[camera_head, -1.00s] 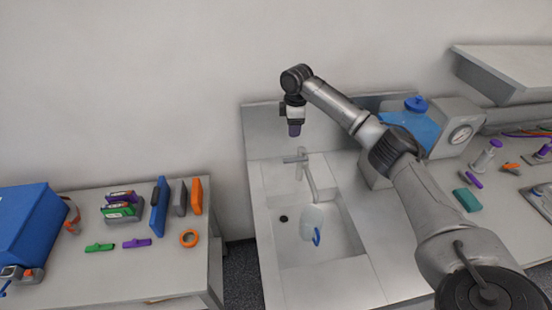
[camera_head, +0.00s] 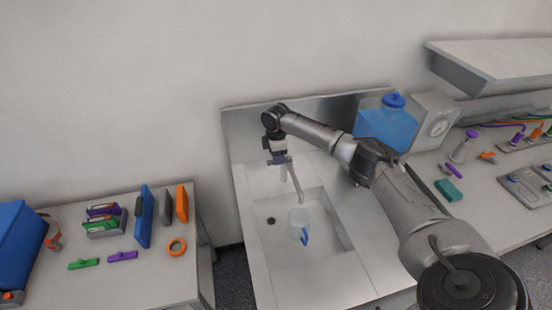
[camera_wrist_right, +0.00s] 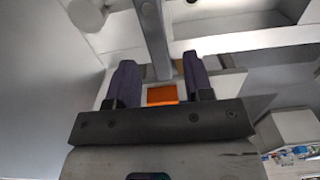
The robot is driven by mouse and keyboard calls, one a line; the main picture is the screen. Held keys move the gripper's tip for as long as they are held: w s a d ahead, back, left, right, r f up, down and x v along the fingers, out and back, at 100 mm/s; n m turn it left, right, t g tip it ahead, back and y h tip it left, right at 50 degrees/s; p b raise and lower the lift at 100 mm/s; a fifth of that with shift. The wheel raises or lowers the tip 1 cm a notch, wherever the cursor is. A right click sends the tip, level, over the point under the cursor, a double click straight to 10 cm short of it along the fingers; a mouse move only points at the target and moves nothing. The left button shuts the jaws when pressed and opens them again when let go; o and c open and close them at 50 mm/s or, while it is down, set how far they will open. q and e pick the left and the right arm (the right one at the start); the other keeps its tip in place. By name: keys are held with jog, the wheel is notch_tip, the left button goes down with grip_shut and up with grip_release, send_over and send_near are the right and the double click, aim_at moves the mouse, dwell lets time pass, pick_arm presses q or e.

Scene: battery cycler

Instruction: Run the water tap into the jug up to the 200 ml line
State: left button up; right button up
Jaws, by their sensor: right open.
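The clear jug (camera_head: 298,218) with a blue handle stands in the sink basin (camera_head: 338,232). The grey tap (camera_head: 293,180) rises behind it, and its spout reaches toward the jug. No water stream shows, and I cannot read a level in the jug. My right gripper (camera_head: 278,158) points down at the top of the tap, hiding part of it. In the right wrist view, its purple fingers (camera_wrist_right: 160,83) are apart, with a grey tap bar (camera_wrist_right: 155,40) and an orange patch (camera_wrist_right: 162,95) seen between them. I cannot tell whether they touch the tap. My left gripper is out of view.
A blue container (camera_head: 386,128) and a gauge box (camera_head: 434,120) stand right of the sink, near my right arm. A shelf (camera_head: 490,62) overhangs the right bench. The left table (camera_head: 120,285) holds tools and a blue box (camera_head: 18,240).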

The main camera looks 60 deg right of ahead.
jog(key=shift+f, duration=0.9)
grip_shut()
